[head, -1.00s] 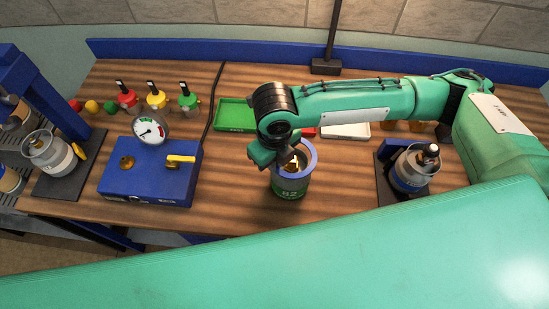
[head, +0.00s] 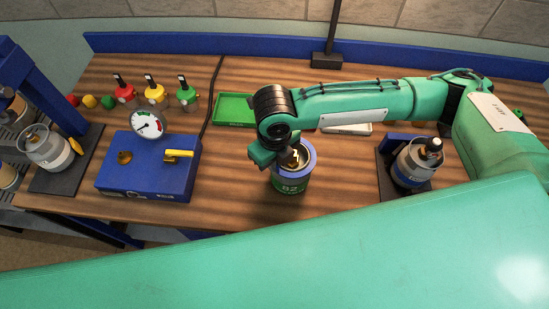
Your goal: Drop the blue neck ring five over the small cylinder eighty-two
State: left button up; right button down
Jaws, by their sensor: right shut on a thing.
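The small cylinder eighty-two (head: 291,187) stands upright on the bench, green with a white "82" on its front. The blue neck ring (head: 310,160) lies around its brass valve, at the top of the cylinder. Whether the ring rests on the shoulder or is held just above it I cannot tell. My right gripper (head: 288,157) points down at the ring's left side and is shut on it. The gripper hides the left part of the ring. My left gripper is not in view.
A blue box with a gauge (head: 150,170) stands left of the cylinder. A grey cylinder in a stand (head: 412,170) is at right, another grey cylinder (head: 48,150) at far left. A green tray (head: 233,109) and a white tray (head: 350,129) lie behind. Bench around cylinder eighty-two is clear.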

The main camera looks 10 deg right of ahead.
jog(key=shift+f, duration=0.25)
jog(key=c, duration=1.5)
grip_release()
jog(key=shift+r, duration=0.15)
jog(key=shift+r+p, duration=3.55)
jog(key=shift+r, duration=0.1)
